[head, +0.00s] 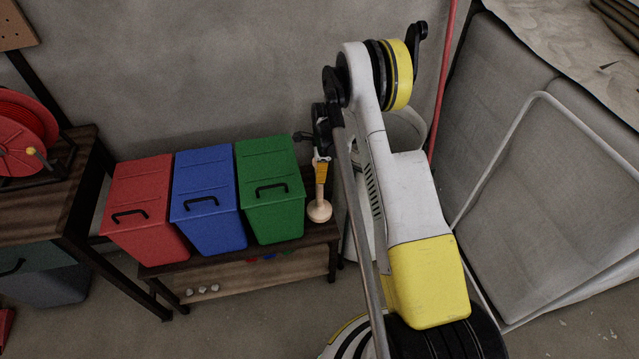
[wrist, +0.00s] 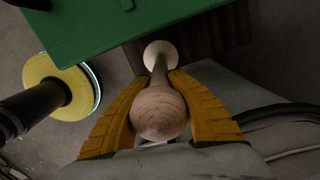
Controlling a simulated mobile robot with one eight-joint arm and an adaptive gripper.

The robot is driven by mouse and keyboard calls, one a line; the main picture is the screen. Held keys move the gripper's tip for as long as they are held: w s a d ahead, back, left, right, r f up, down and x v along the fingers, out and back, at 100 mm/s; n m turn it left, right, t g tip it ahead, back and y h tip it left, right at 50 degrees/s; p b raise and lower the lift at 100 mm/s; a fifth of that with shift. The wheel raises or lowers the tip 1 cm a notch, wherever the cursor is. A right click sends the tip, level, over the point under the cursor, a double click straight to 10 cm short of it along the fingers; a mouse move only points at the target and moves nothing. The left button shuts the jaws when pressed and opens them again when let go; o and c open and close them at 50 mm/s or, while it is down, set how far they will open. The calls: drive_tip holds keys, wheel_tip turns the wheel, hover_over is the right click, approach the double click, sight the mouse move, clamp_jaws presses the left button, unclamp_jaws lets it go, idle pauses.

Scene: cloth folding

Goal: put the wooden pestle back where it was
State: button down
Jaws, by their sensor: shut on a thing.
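The wooden pestle (head: 319,207) is pale wood, upright, with its wide end down, at the right end of the low dark bench (head: 290,249), just right of the green bin. My gripper (head: 321,165) is shut on the upper part of the pestle from above. In the wrist view the pestle (wrist: 159,112) sits between the two yellow fingers of my gripper (wrist: 160,100), its round top end near the camera and its foot beyond over dark wood. I cannot tell whether the foot touches the bench top.
A green bin (head: 270,190), a blue bin (head: 207,200) and a red bin (head: 148,208) stand in a row on the bench. A red hose reel (head: 25,140) is on a wooden table at left. A grey padded panel (head: 540,190) with a white tube frame stands at right.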

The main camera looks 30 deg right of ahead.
sight(319, 189)
wheel_tip(319, 189, down, 3)
drive_tip(key=shift+r+b, duration=0.15)
drive_tip(key=shift+b, duration=0.2)
drive_tip(key=c, duration=1.7)
unclamp_jaws()
drive_tip(key=shift+f, duration=0.25)
drive_tip(key=o, duration=0.3)
drive_tip(key=shift+r, duration=0.1)
drive_tip(key=shift+o, duration=0.2)
